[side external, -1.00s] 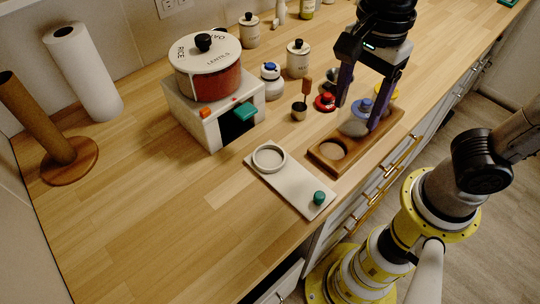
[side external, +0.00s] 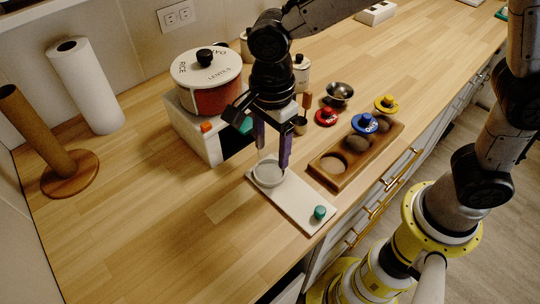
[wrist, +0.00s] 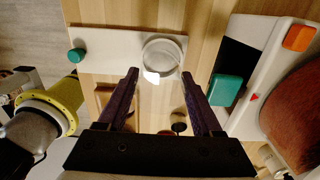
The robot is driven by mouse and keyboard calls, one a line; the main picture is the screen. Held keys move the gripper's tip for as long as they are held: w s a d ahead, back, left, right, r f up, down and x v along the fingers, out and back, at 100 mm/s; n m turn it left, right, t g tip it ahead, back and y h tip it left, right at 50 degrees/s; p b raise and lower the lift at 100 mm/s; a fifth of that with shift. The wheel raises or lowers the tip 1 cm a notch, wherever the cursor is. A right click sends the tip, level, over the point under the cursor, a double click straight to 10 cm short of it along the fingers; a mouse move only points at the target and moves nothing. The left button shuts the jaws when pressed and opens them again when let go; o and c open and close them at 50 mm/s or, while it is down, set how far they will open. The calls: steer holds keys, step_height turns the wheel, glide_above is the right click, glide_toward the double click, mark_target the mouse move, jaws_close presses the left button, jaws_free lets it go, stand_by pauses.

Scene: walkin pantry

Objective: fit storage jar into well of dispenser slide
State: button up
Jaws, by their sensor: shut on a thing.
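The dispenser slide (side external: 295,203) is a pale flat plate with a round raised-rim well at its far end and a green knob (side external: 319,212) at its near end. The slide also shows in the wrist view (wrist: 112,42). My gripper (side external: 272,160) points down over the well, its dark purple fingers spread about a jar's width apart. It is shut on a pale, see-through storage jar (wrist: 153,77), which is hard to make out against the well. The jar is at the well; I cannot tell whether its base is inside the rim.
The white dispenser (side external: 196,130) with its red pot stands close behind the slide. A wooden tray (side external: 330,180) with blue- and yellow-knobbed items lies to the right. A paper-towel roll (side external: 86,85) and brown post (side external: 35,135) stand left.

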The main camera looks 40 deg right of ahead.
mark_target(270, 159)
steer(key=shift+w+a+f, duration=0.1)
steer(key=shift+w+f, duration=0.05)
steer(key=shift+f, duration=1.55)
steer(key=shift+f, duration=0.15)
steer(key=o, duration=1.2)
step_height(270, 159, up, 12)
steer(key=s+d+r+n+t, duration=0.1)
steer(key=s+d+r+n, duration=0.1)
steer(key=d+n, duration=0.3)
steer(key=s+d+r+n+t, duration=0.1)
steer(key=s+d+r+n, duration=0.15)
steer(key=d, duration=0.45)
steer(key=s+d+f+n+t, duration=0.1)
steer(key=s+d+n, duration=0.2)
steer(key=s+d+f+n+t, duration=0.1)
steer(key=s+d+n, duration=0.2)
steer(key=s+n, duration=0.1)
steer(key=s+d+f+n+t, duration=0.1)
steer(key=s+d+n, duration=0.2)
steer(key=shift+s+f+n+t, duration=0.15)
steer(key=shift+f+n+t, duration=0.05)
steer(key=shift+n+t, duration=0.1)
